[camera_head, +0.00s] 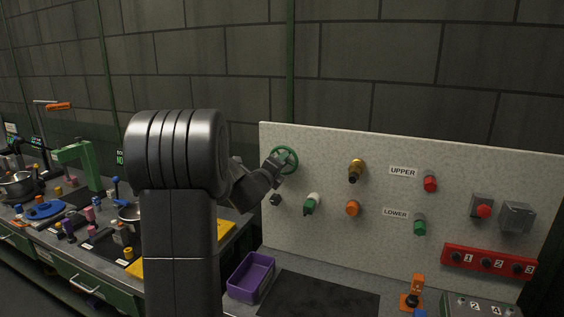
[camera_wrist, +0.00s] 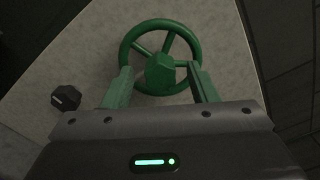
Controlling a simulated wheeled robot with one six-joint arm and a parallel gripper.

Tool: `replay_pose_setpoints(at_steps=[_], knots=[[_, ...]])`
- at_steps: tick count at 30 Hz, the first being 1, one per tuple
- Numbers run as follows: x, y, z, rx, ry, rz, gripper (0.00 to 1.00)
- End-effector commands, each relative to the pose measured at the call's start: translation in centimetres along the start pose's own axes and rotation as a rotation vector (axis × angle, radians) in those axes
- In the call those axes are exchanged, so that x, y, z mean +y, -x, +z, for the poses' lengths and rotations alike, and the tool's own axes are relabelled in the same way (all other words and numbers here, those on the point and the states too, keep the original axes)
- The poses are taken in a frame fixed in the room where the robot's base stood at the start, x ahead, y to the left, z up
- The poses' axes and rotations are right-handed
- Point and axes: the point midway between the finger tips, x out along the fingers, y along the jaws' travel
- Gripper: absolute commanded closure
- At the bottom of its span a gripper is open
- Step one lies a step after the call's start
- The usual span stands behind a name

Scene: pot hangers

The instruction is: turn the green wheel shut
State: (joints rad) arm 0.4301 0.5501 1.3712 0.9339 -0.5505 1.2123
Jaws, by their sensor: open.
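The green wheel (camera_head: 285,159) is mounted near the upper left corner of the speckled panel. In the wrist view the wheel (camera_wrist: 161,27) shows its round rim, spokes and a raised green hub (camera_wrist: 161,74). My gripper (camera_head: 279,165) is at the wheel, reaching in from the left in the head view. In the wrist view my gripper (camera_wrist: 160,78) is open, with one green finger on each side of the hub. I cannot tell whether the fingers touch the hub or rim. My arm hides part of the scene left of the panel.
A dark knob (camera_head: 275,200) sits on the panel just below the wheel. A green and white valve (camera_head: 311,204) and a brass fitting (camera_head: 356,171) are to its right. A purple bin (camera_head: 251,278) stands on the bench below. A cluttered bench lies left.

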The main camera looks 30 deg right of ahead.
Motion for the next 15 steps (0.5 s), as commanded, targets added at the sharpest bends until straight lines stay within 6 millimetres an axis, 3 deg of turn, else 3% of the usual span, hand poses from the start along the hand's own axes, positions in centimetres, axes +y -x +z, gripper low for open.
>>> replay_pose_setpoints(at_steps=[15], knots=[[-0.02,0.0,0.02,0.0,0.541,0.0,0.47]])
